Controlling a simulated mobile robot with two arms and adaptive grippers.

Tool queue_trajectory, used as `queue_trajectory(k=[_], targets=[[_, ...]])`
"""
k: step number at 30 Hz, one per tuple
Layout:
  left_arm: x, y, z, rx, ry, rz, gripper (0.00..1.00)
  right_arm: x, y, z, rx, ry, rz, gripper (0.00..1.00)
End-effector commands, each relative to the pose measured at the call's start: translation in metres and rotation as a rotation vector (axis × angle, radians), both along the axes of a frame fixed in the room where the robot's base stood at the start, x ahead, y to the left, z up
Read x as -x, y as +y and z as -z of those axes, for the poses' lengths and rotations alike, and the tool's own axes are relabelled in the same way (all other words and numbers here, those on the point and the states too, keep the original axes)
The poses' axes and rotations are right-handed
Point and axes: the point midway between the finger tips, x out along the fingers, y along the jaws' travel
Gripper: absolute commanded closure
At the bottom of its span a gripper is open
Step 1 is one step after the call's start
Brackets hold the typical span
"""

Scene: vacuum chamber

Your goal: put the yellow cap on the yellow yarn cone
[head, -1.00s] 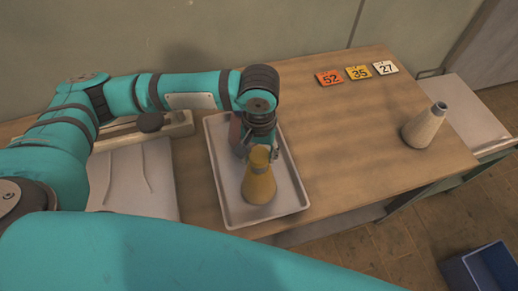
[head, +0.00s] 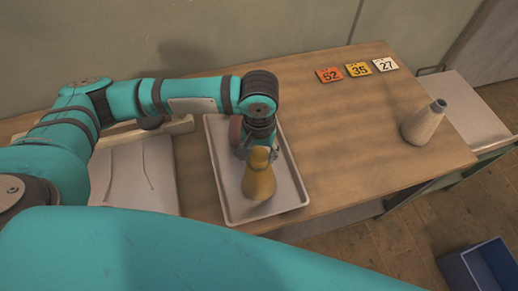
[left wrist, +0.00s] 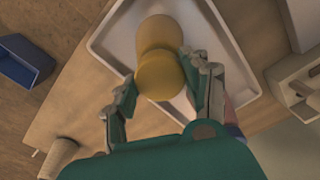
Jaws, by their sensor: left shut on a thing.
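The yellow yarn cone (head: 259,186) stands upright on the grey tray (head: 222,180), near the tray's front. My left gripper (head: 258,150) is right over the cone's top and shut on the yellow cap (head: 259,155). In the left wrist view the cap (left wrist: 160,77) shows as a yellow disc between the fingers of the left gripper (left wrist: 158,78), with the cone (left wrist: 155,32) partly hidden behind it. The cap overlaps the cone's tip in both views; I cannot tell whether it is seated. My right gripper is not in view.
A pale cone with a dark tip (head: 423,125) stands at the table's right. A blue bin (head: 480,268) is on the floor.

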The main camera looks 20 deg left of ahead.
Motion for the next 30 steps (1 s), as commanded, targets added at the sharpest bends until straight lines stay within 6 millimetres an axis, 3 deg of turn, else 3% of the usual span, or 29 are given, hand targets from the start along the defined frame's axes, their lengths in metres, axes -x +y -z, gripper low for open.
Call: queue_trajectory(k=[9,10,16,25,30], targets=[[0.000,0.000,0.013,0.000,0.001,0.000,0.69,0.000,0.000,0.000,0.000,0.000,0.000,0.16],[0.000,0.000,0.013,0.001,0.000,0.000,0.50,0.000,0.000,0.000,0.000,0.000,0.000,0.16],[0.000,0.000,0.012,0.000,0.000,0.000,0.25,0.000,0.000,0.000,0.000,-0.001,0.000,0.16],[0.000,0.000,0.010,0.001,-0.001,0.000,0.25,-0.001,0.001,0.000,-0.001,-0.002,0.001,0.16],[-0.001,-0.001,-0.011,0.002,-0.002,0.000,0.25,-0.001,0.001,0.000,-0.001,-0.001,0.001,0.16]])
